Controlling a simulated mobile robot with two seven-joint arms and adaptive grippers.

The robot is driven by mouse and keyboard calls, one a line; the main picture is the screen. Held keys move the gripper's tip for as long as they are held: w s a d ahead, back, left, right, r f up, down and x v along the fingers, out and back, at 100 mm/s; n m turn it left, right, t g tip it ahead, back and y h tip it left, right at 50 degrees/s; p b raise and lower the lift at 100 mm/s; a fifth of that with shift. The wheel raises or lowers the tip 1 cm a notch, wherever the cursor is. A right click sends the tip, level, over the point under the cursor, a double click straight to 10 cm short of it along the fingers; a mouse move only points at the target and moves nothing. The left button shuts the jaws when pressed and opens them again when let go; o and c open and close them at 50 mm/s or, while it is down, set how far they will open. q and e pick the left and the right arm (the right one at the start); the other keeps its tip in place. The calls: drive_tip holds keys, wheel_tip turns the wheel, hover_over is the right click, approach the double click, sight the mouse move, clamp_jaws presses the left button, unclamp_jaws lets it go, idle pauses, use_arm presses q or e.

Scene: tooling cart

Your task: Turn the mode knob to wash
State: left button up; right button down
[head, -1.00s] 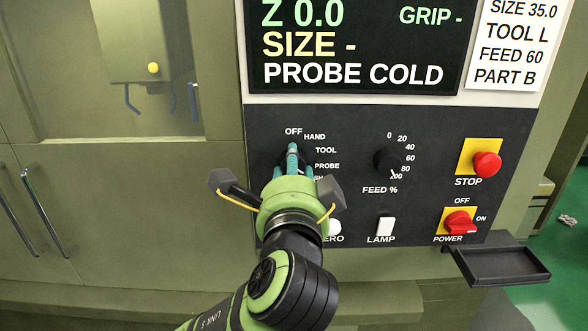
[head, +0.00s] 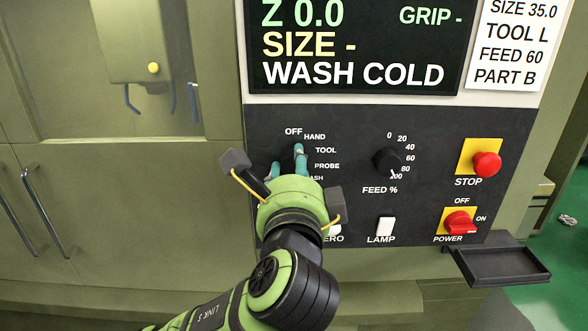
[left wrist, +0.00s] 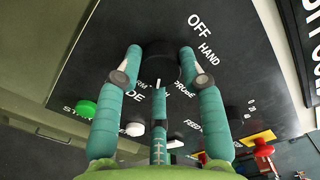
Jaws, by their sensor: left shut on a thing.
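The mode knob (left wrist: 162,66) is a dark round knob on the black control panel. In the left wrist view it sits between the teal fingers of my left gripper (left wrist: 160,58), which is shut on it. A white pointer mark (left wrist: 157,84) shows on the knob's lower side, toward a partly hidden label beginning with W. In the head view my left gripper (head: 287,161) covers most of the knob and part of the "WASH" label. The display (head: 358,45) reads "WASH COLD". My right gripper is not in view.
Right of the mode knob are the feed knob (head: 387,161), white lamp switch (head: 385,226), red stop button (head: 487,164) and red power switch (head: 459,222). A black tray (head: 500,264) juts out at lower right. A green button (left wrist: 86,109) shows in the left wrist view.

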use_arm(q)
drive_tip(key=o, duration=1)
drive_tip(key=shift+o, duration=0.7)
drive_tip(key=shift+a, duration=0.15)
drive_tip(key=s, duration=1.2)
